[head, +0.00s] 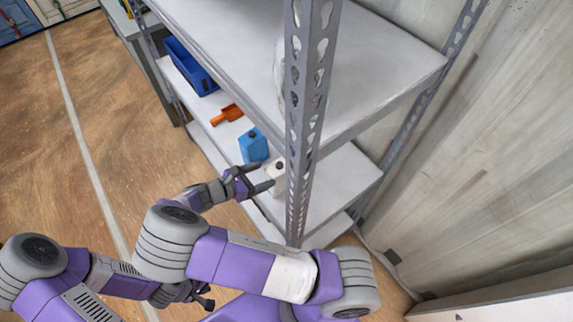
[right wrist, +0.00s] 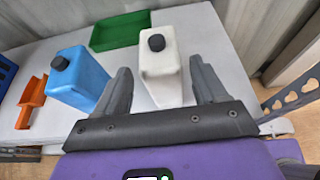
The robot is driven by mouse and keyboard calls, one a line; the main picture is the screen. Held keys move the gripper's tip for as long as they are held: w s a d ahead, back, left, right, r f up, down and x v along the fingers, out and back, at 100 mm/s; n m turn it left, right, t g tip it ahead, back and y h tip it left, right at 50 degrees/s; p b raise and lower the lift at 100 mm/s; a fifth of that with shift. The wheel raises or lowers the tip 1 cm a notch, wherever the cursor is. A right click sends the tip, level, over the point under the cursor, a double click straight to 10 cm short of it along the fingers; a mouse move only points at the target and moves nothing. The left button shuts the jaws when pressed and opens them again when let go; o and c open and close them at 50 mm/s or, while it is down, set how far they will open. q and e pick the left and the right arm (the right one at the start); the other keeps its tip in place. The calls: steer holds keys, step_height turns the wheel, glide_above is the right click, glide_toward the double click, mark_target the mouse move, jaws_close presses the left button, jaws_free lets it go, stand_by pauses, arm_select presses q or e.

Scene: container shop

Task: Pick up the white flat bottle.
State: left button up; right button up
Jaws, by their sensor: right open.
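The white flat bottle (head: 278,172) with a dark cap stands upright on the middle shelf, partly hidden by the shelf post in the head view. My right gripper (head: 267,176) reaches over the shelf with its fingers apart around the bottle. In the right wrist view the white bottle (right wrist: 162,76) stands between the two open fingers of the right gripper (right wrist: 160,68), with a visible gap on each side. My left gripper (head: 188,293) is low in the head view, partly hidden by my arm, and its jaws cannot be made out.
A blue bottle (head: 253,147) stands just left of the right gripper; it also shows in the wrist view (right wrist: 80,82). An orange scoop (head: 228,114) and blue bin (head: 190,65) lie farther along. A green tray (right wrist: 120,31) is behind. The metal post (head: 302,120) rises close by.

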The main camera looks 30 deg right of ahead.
mark_target(277, 168)
steer(key=o, duration=0.4)
steer(key=x, duration=0.2)
steer(key=b+x, duration=0.1)
steer(key=x, duration=0.4)
steer(key=shift+w+d+r+b, duration=0.1)
steer(key=shift+d+b, duration=0.2)
steer(key=shift+d, duration=0.2)
steer(key=shift+c, duration=0.2)
steer(key=shift+c, duration=0.4)
jaws_close()
